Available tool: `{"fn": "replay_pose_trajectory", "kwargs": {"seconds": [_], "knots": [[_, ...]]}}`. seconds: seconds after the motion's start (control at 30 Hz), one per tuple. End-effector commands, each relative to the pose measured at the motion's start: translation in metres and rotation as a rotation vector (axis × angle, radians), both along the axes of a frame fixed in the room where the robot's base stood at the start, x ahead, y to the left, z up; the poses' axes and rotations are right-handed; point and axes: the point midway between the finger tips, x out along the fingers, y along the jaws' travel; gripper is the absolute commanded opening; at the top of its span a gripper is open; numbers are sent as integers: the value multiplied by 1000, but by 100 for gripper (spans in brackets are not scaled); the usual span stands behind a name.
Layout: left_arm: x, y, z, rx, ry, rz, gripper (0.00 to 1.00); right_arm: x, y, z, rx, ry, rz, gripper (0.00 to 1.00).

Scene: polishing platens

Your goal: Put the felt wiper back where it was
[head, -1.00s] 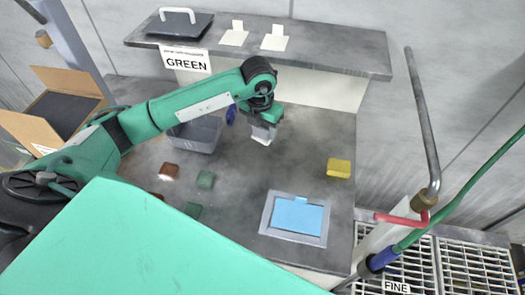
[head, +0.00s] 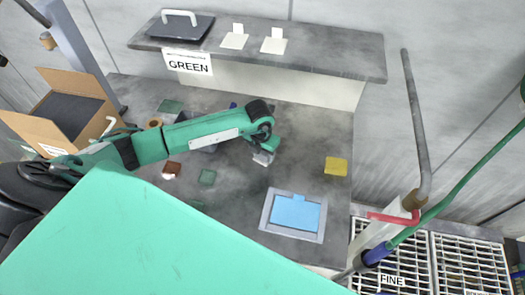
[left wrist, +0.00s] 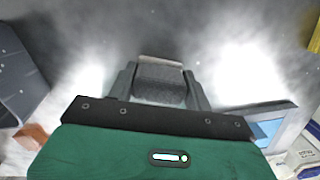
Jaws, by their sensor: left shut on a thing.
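My left gripper (head: 264,157) is over the middle of the grey work table (head: 310,150), between the green block and the blue pad. In the left wrist view my left gripper (left wrist: 160,85) is shut on a dark grey felt block with a paler edge, which looks like the felt wiper (left wrist: 160,82). In the head view only a small pale part of the wiper (head: 263,159) shows below the fingers. I cannot tell whether it touches the table. My right gripper is not in view.
A blue pad (head: 296,212) lies in a grey frame, right and nearer. A yellow block (head: 336,166) lies farther right. A brown block (head: 171,168) and a green block (head: 207,177) lie left. My arm partly hides a grey bin (head: 208,148). A raised shelf (head: 330,62) runs behind.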

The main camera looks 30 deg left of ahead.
Motion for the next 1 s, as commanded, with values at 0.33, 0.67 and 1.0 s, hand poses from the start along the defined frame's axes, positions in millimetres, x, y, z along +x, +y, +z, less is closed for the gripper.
{"fn": "replay_pose_trajectory", "kwargs": {"seconds": [0.33,0.67,1.0], "knots": [[0,0,-3,0,0,0,73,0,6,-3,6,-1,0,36],[0,0,3,0,0,0,73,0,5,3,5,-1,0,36],[-4,1,64,0,-6,-1,73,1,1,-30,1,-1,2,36]]}}
